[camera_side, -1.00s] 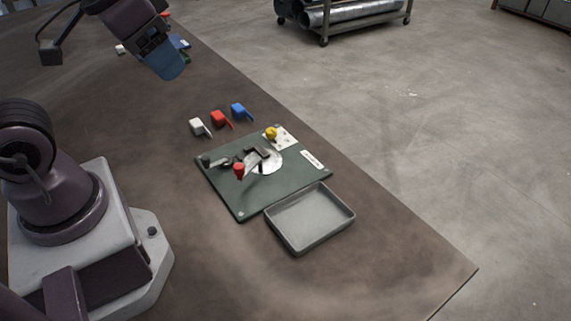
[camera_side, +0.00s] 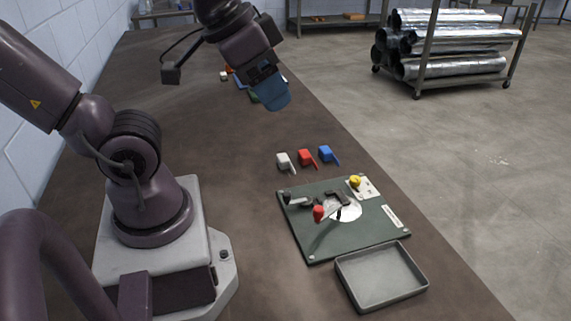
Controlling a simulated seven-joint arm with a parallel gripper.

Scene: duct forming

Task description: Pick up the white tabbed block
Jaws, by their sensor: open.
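The white tabbed block (camera_side: 285,161) lies on the brown table, leftmost in a short row with a red tabbed block (camera_side: 306,157) and a blue tabbed block (camera_side: 328,154). Its thin tab points down and to the right. My gripper (camera_side: 275,98) is above the table, higher in the picture than the row and apart from the blocks. It is open. Its blue end shows, but the gap between the fingers is hard to make out.
A dark green board (camera_side: 323,238) with a red-knobbed clamp (camera_side: 319,213) and a yellow knob (camera_side: 355,181) lies in front of the blocks. A grey tray (camera_side: 380,277) stands beside it. Small coloured items lie behind my gripper.

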